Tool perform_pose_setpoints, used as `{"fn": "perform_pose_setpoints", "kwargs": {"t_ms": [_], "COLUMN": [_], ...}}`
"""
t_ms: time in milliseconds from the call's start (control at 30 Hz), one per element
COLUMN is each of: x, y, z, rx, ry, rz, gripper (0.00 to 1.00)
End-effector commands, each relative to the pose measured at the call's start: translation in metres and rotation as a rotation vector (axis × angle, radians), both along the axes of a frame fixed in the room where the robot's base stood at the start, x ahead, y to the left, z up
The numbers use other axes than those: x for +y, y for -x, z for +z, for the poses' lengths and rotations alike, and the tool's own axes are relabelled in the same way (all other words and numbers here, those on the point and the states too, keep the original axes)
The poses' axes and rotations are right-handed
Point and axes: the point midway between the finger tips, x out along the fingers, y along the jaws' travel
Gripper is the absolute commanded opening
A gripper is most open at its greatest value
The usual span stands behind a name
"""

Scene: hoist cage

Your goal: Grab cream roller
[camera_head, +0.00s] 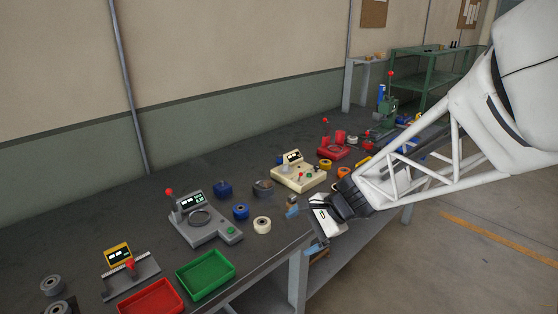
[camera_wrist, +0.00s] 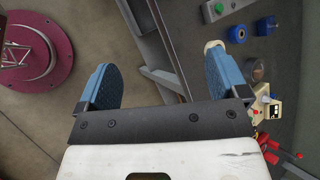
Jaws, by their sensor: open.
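The cream roller (camera_head: 262,225) stands upright on the dark workbench near its front edge, right of the green tray. In the wrist view the cream roller (camera_wrist: 213,44) shows only as a pale rim behind the tip of the right finger, which hides most of it. My gripper (camera_head: 305,229) is open and empty, to the right of the roller and apart from it, at the bench's front edge. In the wrist view the blue fingers of my gripper (camera_wrist: 163,72) are spread wide, with floor and the bench's edge frame between them.
A blue roller (camera_head: 241,212) stands just behind the cream one, with a dark grey-brown roller (camera_head: 263,188) farther back. A grey device (camera_head: 205,221) is to the left, and a cream device (camera_head: 299,173) is behind my gripper. Green (camera_head: 206,289) and red (camera_head: 152,311) trays lie front left.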

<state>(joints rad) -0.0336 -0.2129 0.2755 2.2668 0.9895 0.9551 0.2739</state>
Motion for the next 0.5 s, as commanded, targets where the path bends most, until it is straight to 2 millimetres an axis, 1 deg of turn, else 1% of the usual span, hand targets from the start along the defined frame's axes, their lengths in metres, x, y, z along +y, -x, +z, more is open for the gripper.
{"fn": "perform_pose_setpoints", "kwargs": {"t_ms": [33, 200, 367, 500], "x": [0.005, 0.021, 0.032, 0.040], "y": [-0.011, -0.048, -0.083, -0.114], "z": [-0.007, -0.027, -0.049, -0.071], "rx": [0.030, 0.122, 0.209, 0.285], "ry": [-0.032, -0.145, -0.245, -0.330], "rz": [-0.037, -0.169, -0.297, -0.412], "gripper": [0.92, 0.92, 0.92, 0.92]}}
